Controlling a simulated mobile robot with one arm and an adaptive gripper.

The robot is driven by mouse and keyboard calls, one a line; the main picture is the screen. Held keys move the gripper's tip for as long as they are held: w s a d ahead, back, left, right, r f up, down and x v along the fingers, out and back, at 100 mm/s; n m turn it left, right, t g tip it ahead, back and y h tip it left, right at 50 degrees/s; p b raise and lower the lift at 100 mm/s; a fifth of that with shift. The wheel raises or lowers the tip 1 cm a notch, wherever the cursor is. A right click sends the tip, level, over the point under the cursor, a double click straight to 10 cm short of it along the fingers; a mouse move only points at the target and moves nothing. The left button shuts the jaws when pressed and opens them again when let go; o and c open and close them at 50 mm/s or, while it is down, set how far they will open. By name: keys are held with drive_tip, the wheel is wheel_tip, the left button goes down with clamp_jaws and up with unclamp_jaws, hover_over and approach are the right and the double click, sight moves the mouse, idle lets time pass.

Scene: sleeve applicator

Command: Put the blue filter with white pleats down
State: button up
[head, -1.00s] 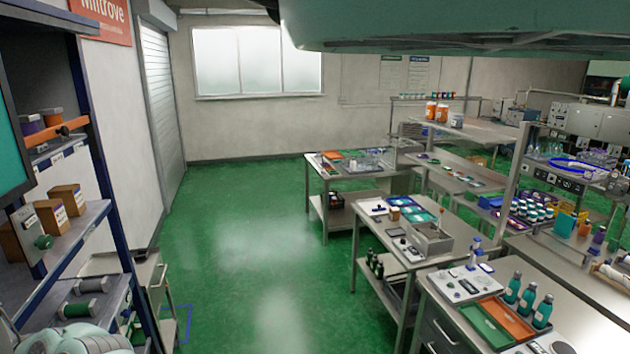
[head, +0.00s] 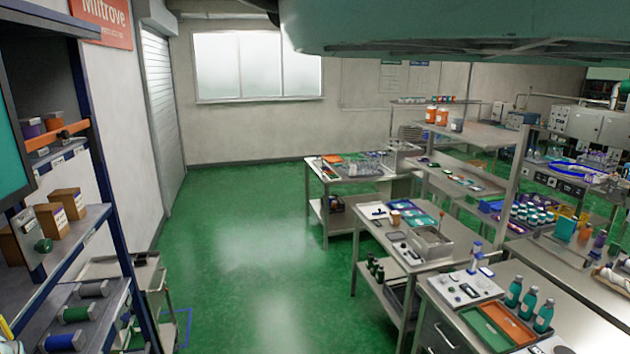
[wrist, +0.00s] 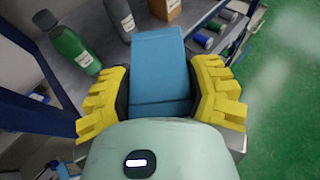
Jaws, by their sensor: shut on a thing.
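The blue filter (wrist: 160,68) shows in the wrist view as a blue block between the two yellow fingers of my gripper (wrist: 162,92). The fingers are shut on its left and right sides. Its white pleats do not show from this angle. The filter is held in front of a grey shelf unit; I cannot tell whether it touches a shelf. In the head view the filter is not visible, and only a small yellow bit shows at the lower left edge.
In the wrist view a green bottle (wrist: 75,48), a grey bottle (wrist: 120,18) and a brown box (wrist: 166,9) stand beyond the filter. Several spools lie on a shelf at the upper right. In the head view, green floor (head: 250,260) is clear between the shelves and the benches (head: 405,262).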

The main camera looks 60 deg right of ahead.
drive_tip(key=shift+s+a+f+m+h, duration=0.1)
drive_tip(key=shift+s+f+m+h, duration=0.15)
drive_tip(key=shift+f+m+h, duration=0.25)
drive_tip(key=shift+s+a+f+m+h, duration=0.1)
drive_tip(key=shift+s+f+m+h, duration=0.15)
drive_tip(key=shift+f, duration=0.45)
drive_tip(key=shift+d, duration=0.1)
